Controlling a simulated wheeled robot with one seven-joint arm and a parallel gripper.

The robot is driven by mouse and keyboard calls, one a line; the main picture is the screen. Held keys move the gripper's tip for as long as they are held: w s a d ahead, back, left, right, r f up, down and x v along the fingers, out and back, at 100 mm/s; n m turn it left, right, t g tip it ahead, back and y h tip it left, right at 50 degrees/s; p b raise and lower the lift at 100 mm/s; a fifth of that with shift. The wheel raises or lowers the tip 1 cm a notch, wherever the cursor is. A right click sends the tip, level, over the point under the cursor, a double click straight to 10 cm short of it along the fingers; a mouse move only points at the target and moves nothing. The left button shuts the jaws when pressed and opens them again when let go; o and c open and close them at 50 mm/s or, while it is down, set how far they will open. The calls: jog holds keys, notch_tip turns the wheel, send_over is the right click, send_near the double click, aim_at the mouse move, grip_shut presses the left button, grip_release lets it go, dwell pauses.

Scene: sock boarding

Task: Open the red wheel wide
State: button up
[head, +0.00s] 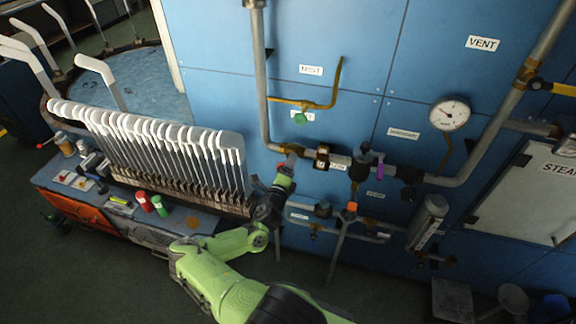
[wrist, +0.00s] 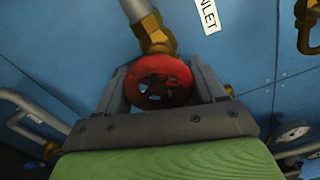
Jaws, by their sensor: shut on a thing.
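The red wheel (wrist: 158,80) is a small spoked handwheel below a brass fitting (wrist: 153,33) in the wrist view. My gripper (wrist: 162,88) is shut on it, with one grey finger on each side of the rim. In the head view my gripper (head: 286,170) is at the pipework on the blue wall, at the left end of the horizontal pipe. The wheel is mostly hidden there by my gripper, with a little red showing. How far the wheel is turned cannot be told.
An INLET label (wrist: 208,15) is beside the wheel. A pressure gauge (head: 450,115), a purple-handled valve (head: 380,168) and other pipes are to the right. A rack of white sock boards (head: 150,140) stands close on the left. Dark floor is open in front.

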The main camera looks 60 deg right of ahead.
jog(key=shift+s+f+n, duration=0.1)
jog(key=shift+f+n, duration=0.05)
jog(key=shift+n, duration=0.35)
jog(key=o, duration=1)
jog(key=shift+c, duration=0.2)
